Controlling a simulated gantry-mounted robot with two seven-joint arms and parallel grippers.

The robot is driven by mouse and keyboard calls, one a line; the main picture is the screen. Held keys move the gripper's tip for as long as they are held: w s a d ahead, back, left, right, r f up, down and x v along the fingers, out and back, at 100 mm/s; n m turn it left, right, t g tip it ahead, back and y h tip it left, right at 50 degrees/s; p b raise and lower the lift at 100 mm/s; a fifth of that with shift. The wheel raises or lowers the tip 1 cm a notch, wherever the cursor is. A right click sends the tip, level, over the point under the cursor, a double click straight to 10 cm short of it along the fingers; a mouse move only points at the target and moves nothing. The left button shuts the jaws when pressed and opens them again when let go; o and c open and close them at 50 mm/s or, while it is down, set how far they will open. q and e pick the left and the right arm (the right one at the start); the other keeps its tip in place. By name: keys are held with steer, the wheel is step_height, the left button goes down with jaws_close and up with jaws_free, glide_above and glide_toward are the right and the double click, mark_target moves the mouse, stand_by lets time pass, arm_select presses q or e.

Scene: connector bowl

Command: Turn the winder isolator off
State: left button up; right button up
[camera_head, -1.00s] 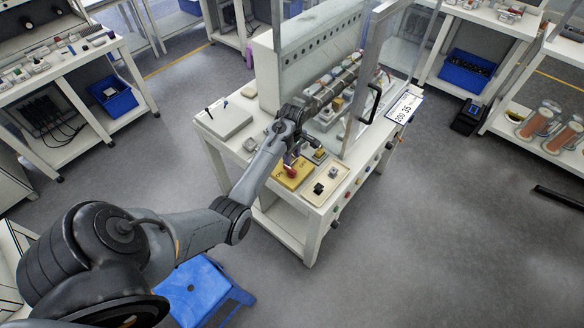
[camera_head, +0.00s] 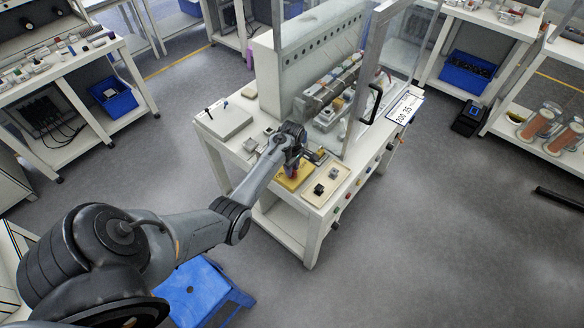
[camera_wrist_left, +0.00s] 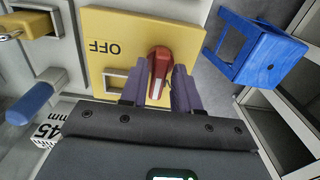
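The winder isolator is a yellow plate (camera_wrist_left: 112,48) marked OFF with a red handle (camera_wrist_left: 159,65); in the left wrist view the lettering is upside down. The plate also shows at the front left of the machine bench in the head view (camera_head: 292,182). My left gripper (camera_wrist_left: 160,82) has its two purple fingers on either side of the red handle, close against it, and looks shut on it. In the head view my left gripper (camera_head: 295,168) hides most of the handle. A small empty framed window (camera_wrist_left: 114,83) lies beside the handle. My right gripper is not in view.
A beige panel with black switches (camera_head: 325,185) sits right of the yellow plate. A clear guard (camera_head: 362,80) with a black handle stands behind. A blue step stool (camera_head: 195,290) stands on the floor before the bench.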

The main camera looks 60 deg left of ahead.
arm_select(q)
jaws_close()
steer(key=shift+r, duration=0.1)
steer(key=m+p, duration=0.2)
steer(key=p, duration=0.1)
steer(key=shift+r+m, duration=0.15)
steer(key=shift+m, duration=0.25)
steer(key=m+p, duration=0.2)
steer(key=m, duration=0.2)
steer(key=shift+m+p, duration=0.3)
steer(key=shift+p, duration=0.05)
steer(key=m+p, duration=0.1)
steer(key=m, duration=0.4)
steer(key=shift+p, duration=0.35)
steer(key=m, duration=0.5)
steer(key=shift+f, duration=0.2)
steer(key=shift+m+p, duration=0.3)
steer(key=shift+m, duration=0.1)
steer(key=shift+o, duration=1.5)
jaws_free()
